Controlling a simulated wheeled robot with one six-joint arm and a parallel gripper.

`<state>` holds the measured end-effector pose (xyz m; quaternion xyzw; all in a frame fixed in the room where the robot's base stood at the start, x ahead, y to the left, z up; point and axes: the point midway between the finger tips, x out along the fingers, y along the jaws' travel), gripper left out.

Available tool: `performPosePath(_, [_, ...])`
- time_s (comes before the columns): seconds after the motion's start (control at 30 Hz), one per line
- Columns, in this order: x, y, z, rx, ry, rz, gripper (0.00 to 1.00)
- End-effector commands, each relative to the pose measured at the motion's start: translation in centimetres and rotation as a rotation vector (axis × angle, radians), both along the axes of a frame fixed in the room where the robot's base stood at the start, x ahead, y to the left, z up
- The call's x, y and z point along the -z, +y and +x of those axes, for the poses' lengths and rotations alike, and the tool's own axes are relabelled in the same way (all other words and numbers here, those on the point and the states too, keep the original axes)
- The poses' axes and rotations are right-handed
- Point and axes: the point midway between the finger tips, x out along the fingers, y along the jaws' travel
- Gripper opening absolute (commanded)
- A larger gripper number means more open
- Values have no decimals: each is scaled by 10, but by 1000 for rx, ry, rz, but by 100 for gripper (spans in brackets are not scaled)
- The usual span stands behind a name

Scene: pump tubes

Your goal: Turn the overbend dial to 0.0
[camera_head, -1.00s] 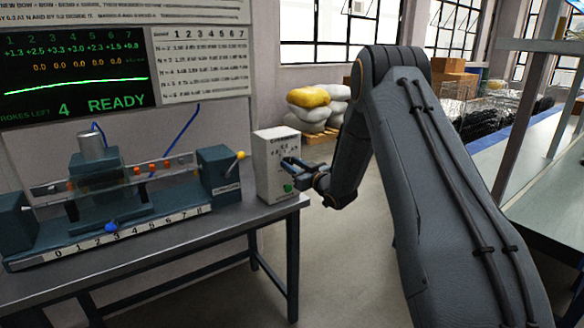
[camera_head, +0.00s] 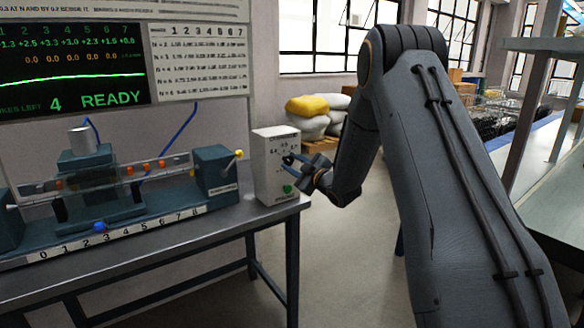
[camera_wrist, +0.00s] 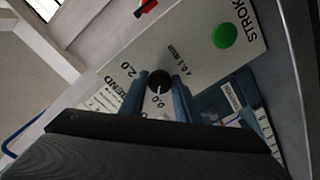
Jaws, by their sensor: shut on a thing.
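The overbend dial (camera_wrist: 158,80) is a small black round knob on the white control box (camera_head: 268,160). My gripper (camera_wrist: 159,84) has its two blue-grey fingers on opposite sides of the knob and is shut on it. A pale line on the knob runs toward the 0.0 print (camera_wrist: 161,101) between the fingers; its exact alignment is hard to tell. The 2.0 print (camera_wrist: 127,68) is to the left.
A green button (camera_wrist: 225,36) sits on the same panel, also seen low on the box (camera_head: 287,189). The box stands at the right end of the grey bench (camera_head: 190,232). A tube-bending fixture (camera_head: 100,195) stands to its left. A screen (camera_head: 70,65) reads READY.

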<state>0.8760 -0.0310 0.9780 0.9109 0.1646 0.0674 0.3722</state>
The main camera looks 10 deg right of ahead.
Motion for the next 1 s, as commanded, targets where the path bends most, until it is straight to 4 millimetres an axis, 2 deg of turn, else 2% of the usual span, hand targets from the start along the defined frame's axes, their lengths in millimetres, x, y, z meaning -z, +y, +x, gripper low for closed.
performPosePath(0.53, [1, 0, 0, 0, -6, -24, 7])
performPosePath(0.57, [1, 0, 0, 0, -6, -24, 34])
performPosePath(0.63, [1, 0, 0, 1, -7, -24, 46])
performPosePath(1.0, [0, -2, -4, 1, -8, -23, 47])
